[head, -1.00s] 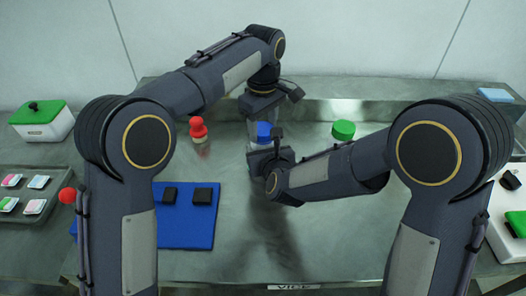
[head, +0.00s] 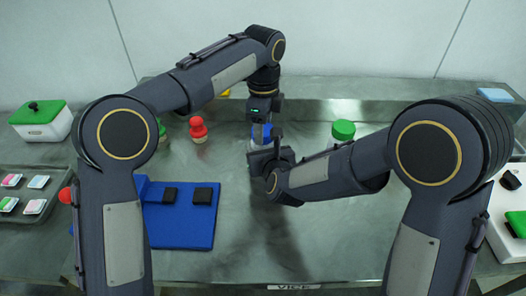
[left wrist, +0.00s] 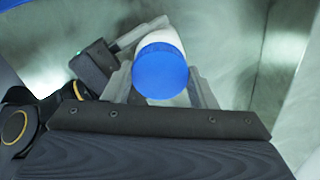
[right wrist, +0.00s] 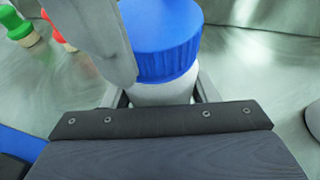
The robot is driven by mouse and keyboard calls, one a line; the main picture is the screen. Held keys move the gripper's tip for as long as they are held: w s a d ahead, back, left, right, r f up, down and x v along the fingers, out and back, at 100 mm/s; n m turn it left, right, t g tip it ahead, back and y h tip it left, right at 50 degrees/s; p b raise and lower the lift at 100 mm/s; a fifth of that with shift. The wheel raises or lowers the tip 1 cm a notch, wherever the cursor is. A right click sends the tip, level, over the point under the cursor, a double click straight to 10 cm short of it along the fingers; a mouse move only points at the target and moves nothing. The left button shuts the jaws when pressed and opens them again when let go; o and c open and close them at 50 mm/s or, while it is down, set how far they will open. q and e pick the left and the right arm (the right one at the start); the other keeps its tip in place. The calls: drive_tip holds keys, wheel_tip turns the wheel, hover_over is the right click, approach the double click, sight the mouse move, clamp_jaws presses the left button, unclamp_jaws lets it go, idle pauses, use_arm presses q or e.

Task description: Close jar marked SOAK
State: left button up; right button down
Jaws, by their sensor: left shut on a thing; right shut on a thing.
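A pale jar with a ribbed blue lid stands mid-table; its blue lid (head: 262,133) shows between my two grippers in the head view. No marking on it is readable. My left gripper (head: 261,124) comes down from above and is shut on the blue lid, also seen from the top in the left wrist view (left wrist: 160,75). My right gripper (head: 262,158) is shut on the jar body (right wrist: 163,93) just below the lid. In the right wrist view the lid (right wrist: 165,38) sits on the jar, with a left finger in front of its left side.
A green-lidded jar (head: 343,131) stands to the right, partly behind my right forearm. A red-topped piece (head: 198,129) stands to the left. A blue board (head: 185,228) with black blocks lies front left. The front middle of the table is clear.

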use_arm(q)
drive_tip(key=m, duration=0.9)
drive_tip(key=shift+m, duration=0.4)
drive_tip(key=o, duration=1.1)
drive_tip(key=shift+r, duration=2.25)
drive_tip(key=shift+c, duration=0.4)
